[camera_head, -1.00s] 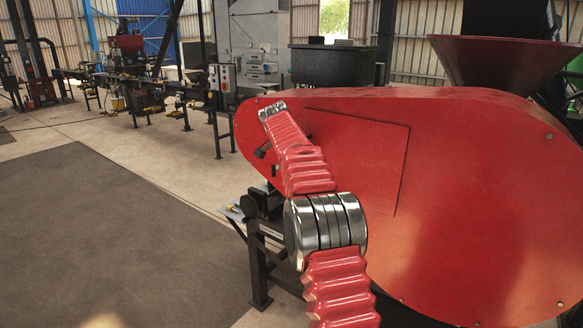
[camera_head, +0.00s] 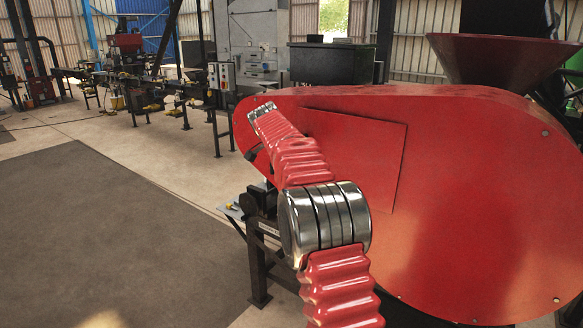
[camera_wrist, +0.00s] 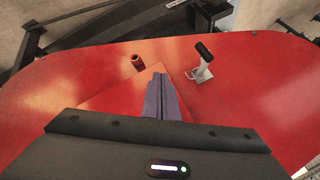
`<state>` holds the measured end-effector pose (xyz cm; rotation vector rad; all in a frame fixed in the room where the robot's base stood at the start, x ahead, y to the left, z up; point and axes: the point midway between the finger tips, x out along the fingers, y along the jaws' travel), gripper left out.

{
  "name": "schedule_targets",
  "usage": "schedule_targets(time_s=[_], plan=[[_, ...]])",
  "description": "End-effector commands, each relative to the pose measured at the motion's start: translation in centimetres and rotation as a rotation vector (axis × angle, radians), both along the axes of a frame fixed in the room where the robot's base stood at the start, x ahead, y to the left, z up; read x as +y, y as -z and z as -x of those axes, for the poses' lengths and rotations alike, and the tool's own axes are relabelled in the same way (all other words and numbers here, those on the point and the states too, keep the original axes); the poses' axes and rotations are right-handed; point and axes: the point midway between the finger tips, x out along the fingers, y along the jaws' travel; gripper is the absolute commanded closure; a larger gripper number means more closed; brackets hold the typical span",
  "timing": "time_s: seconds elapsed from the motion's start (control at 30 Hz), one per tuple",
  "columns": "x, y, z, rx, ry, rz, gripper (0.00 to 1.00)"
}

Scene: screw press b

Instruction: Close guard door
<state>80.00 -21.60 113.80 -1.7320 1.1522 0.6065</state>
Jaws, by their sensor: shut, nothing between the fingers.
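The guard door is a flat red panel (camera_head: 355,150) on the big red guard (camera_head: 480,200) in the head view. My arm hides its left part, and I cannot tell whether it lies flush. In the wrist view a corner of the panel (camera_wrist: 112,103) shows left of my gripper (camera_wrist: 157,78). A latch with a black knob and pale base (camera_wrist: 203,60) stands on the guard to the right of my fingers, apart from them. A short red stub (camera_wrist: 137,62) is by the panel's edge. My fingers are shut and empty over the panel; the head view does not show them.
A red hopper (camera_head: 500,58) rises behind the guard. A black bin (camera_head: 333,63) is behind it. A black frame (camera_head: 258,250) stands below the guard's left end. The floor at left, with a dark mat (camera_head: 100,230), is clear.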

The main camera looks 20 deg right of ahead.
Motion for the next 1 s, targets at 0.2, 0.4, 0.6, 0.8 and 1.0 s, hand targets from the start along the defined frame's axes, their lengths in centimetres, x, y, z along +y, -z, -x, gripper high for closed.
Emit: schedule_targets(time_s=[0.2,0.4,0.6,0.8,1.0], plan=[[1.7,-2.0,-0.2,-0.005,-0.004,-0.001,1.0],[3.6,-4.4,-0.2,-0.006,-0.005,-0.001,1.0],[5.3,-6.6,-0.2,-0.004,-0.004,-0.001,1.0],[6.0,-7.4,-0.1,-0.003,-0.003,-0.001,1.0],[6.0,-7.5,-0.1,-0.003,-0.003,-0.001,1.0]])
